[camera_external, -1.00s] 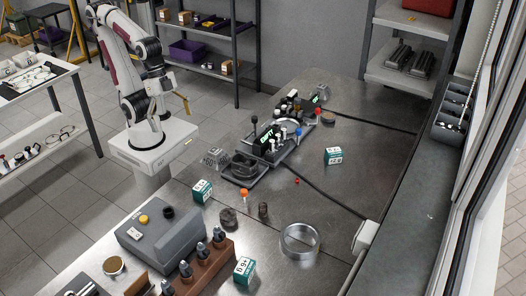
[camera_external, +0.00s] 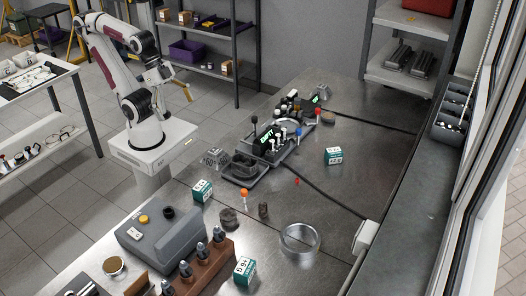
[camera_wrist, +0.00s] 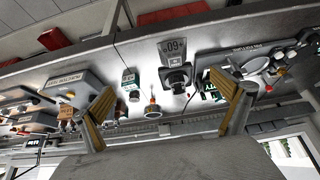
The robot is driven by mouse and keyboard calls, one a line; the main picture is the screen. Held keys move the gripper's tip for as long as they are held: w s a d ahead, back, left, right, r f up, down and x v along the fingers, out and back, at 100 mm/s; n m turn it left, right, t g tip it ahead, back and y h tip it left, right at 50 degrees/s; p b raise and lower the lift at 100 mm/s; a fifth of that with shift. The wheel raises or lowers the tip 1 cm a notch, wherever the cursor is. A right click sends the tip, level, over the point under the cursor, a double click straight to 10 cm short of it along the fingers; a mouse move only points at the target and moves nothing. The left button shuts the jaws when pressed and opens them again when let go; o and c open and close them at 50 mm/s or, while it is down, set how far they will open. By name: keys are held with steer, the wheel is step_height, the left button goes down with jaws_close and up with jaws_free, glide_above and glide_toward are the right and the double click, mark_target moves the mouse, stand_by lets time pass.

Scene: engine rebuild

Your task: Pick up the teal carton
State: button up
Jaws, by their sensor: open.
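Three teal-and-white cartons stand on the metal bench: one (camera_external: 202,191) near the bench's left edge, one (camera_external: 333,156) on the open right part, and one (camera_external: 244,270) at the front by the brown block.
A grey machine box (camera_external: 160,232) and a brown block with several metal parts (camera_external: 210,262) stand at the front. A metal ring (camera_external: 300,240), an orange-topped item (camera_external: 244,192) and a dark tray (camera_external: 243,170) occupy the middle. A black cable crosses the bench. Clear bench surrounds the right carton.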

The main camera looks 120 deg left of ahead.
stand_by(0.4)
steer(key=c, duration=1)
steer(key=shift+o, duration=0.2)
